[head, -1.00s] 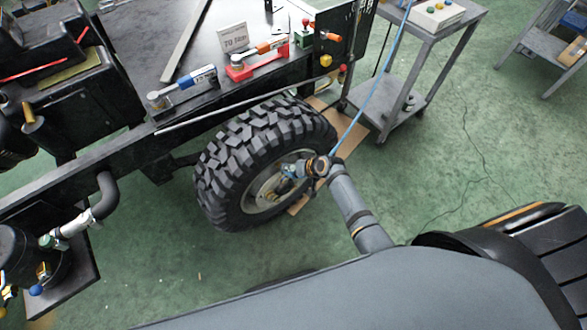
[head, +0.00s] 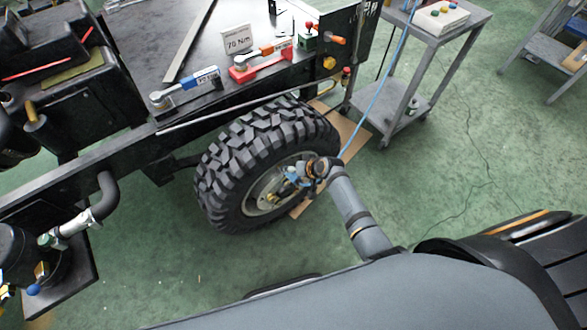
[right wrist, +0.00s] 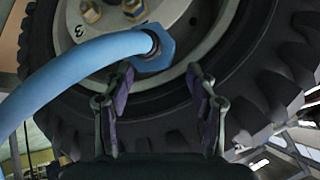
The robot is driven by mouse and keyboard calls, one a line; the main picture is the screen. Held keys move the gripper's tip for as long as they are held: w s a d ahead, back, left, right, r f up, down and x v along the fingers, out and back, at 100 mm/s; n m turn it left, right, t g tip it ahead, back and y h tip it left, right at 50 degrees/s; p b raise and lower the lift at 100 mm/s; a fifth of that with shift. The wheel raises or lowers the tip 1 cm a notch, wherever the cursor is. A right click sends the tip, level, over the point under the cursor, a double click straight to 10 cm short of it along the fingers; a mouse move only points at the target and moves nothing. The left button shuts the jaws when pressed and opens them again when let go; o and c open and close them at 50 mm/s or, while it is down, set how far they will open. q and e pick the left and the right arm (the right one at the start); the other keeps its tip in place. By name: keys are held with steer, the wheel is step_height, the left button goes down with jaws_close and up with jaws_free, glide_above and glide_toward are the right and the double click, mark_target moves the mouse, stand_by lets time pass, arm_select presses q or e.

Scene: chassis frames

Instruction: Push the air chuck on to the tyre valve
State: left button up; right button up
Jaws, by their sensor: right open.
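The air chuck (right wrist: 154,52), a blue hexagonal fitting on the end of a blue air hose (right wrist: 75,62), shows in the right wrist view in front of the wheel rim. My right gripper (right wrist: 160,86) is open, its two fingertips just below the chuck in that view and to either side of it, with a gap between them. In the head view my right gripper (head: 294,178) is at the wheel hub, small and partly hidden by my wrist. The tyre (head: 225,158) is black and chunky. The tyre valve cannot be made out; chuck and hose block part of the rim. My left gripper is not in view.
The black chassis frame (head: 130,143) runs above the wheel, with torque wrenches (head: 190,85) and a 70 Nm sign (head: 237,40) on top. A grey cart (head: 440,55) stands at upper right; the hose (head: 375,100) hangs beside it.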

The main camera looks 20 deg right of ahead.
steer(key=v, duration=1.2)
steer(key=shift+w, duration=0.1)
steer(key=s+d+f+g+h+p, duration=0.2)
steer(key=s+d+f+p, duration=0.15)
steer(key=s+f, duration=0.5)
steer(key=s+d+f+g+h+p, duration=0.15)
steer(key=s+d+f, duration=0.35)
steer(key=f, duration=0.6)
steer(key=s+f+n+g+h+p, duration=0.1)
steer(key=s+f, duration=0.3)
steer(key=s, duration=0.8)
steer(key=s+f+g+p, duration=0.1)
steer(key=s+f, duration=0.3)
steer(key=s, duration=0.8)
steer(key=shift+d+n+h+p, duration=0.35)
steer(key=shift+d+n+p, duration=0.05)
steer(key=shift+d+p, duration=0.1)
steer(key=shift+s+g, duration=0.1)
steer(key=shift+g, duration=0.15)
